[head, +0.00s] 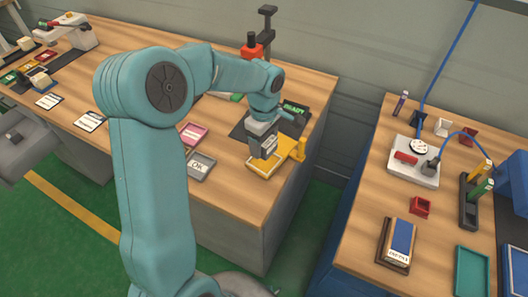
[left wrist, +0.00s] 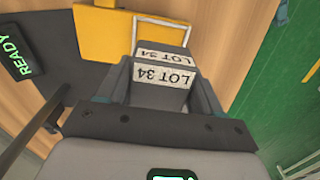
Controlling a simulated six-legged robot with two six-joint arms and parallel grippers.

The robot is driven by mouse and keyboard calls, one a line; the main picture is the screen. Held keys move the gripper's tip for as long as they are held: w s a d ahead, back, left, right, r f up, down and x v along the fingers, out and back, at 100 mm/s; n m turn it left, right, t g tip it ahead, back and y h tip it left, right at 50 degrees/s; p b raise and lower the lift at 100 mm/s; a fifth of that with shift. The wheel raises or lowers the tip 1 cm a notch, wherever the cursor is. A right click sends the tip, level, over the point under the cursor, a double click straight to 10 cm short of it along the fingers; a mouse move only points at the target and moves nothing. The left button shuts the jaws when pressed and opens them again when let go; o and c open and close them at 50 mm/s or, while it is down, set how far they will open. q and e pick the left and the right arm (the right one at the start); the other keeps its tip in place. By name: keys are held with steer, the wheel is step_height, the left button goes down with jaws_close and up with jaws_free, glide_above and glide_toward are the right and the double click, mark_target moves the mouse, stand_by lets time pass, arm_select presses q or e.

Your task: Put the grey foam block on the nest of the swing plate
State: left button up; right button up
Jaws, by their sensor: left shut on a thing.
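The grey foam block (left wrist: 163,68), with white LOT 34 labels, sits between the fingers of my left gripper (left wrist: 163,88) in the left wrist view. In the head view my left gripper (head: 263,150) points down over the yellow swing plate (head: 290,151), near the right end of the wooden bench. The plate's outlined nest (head: 257,170) is just below the gripper. In the left wrist view the yellow plate (left wrist: 103,37) and part of the nest frame (left wrist: 180,21) show beyond the block. I cannot tell whether the block touches the nest. My right gripper is out of view.
A dark pad with a green READY sign (head: 294,107) lies behind the plate. A grey OK tray (head: 199,166) and a pink tray (head: 194,134) lie to the left. A second bench (head: 372,215) with tools stands right, across a gap.

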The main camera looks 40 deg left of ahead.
mark_target(264, 154)
arm_select(q)
steer(key=shift+w+f, duration=0.1)
steer(key=shift+f, duration=0.4)
step_height(264, 154, down, 4)
steer(key=shift+r, duration=0.2)
steer(key=shift+f, duration=0.35)
steer(key=shift+w, duration=0.1)
steer(key=shift+f, duration=0.1)
steer(key=o, duration=1)
steer(key=shift+o, duration=0.2)
